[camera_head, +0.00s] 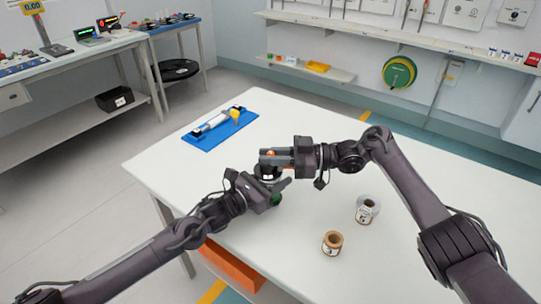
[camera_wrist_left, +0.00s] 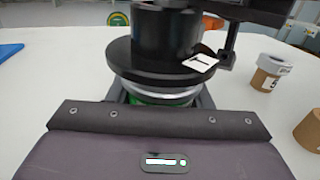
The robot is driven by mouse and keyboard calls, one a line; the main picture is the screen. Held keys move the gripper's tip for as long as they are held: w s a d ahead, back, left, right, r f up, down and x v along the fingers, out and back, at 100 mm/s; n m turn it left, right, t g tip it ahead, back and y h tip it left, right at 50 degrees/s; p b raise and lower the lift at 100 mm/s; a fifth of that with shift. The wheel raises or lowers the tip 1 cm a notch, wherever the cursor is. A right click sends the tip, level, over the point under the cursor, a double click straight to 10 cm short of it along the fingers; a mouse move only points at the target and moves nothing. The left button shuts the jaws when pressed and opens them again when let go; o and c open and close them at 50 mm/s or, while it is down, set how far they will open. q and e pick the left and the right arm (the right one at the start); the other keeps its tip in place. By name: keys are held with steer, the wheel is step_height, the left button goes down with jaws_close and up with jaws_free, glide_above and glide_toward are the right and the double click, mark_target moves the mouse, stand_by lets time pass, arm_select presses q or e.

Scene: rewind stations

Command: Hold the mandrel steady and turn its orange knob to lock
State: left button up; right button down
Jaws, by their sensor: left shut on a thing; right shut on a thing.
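The mandrel (camera_head: 266,173) stands on the white table, mostly hidden between my two grippers. In the left wrist view its black body and wide round flange (camera_wrist_left: 135,62) fill the upper middle, with a silver and green band under the flange. My left gripper (camera_head: 270,182) is shut on the mandrel low down, from the near side. My right gripper (camera_head: 272,158) comes in from the right and is shut on the orange knob (camera_head: 271,153) at the mandrel's top. Its fingers cover most of the knob, so the knob's turn angle cannot be told.
A blue tray (camera_head: 236,137) with a white roller lies at the back left of the table (camera_head: 163,165). A brown roll (camera_head: 332,243) and a white-topped roll (camera_head: 367,211) stand to the right of my left gripper. An orange bin (camera_head: 232,268) sits below the table's front edge.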

steer(key=shift+f, duration=0.1)
steer(key=c, duration=1.4)
jaws_free()
steer(key=shift+d, duration=0.15)
steer(key=d, duration=1.2)
steer(key=shift+s, duration=0.15)
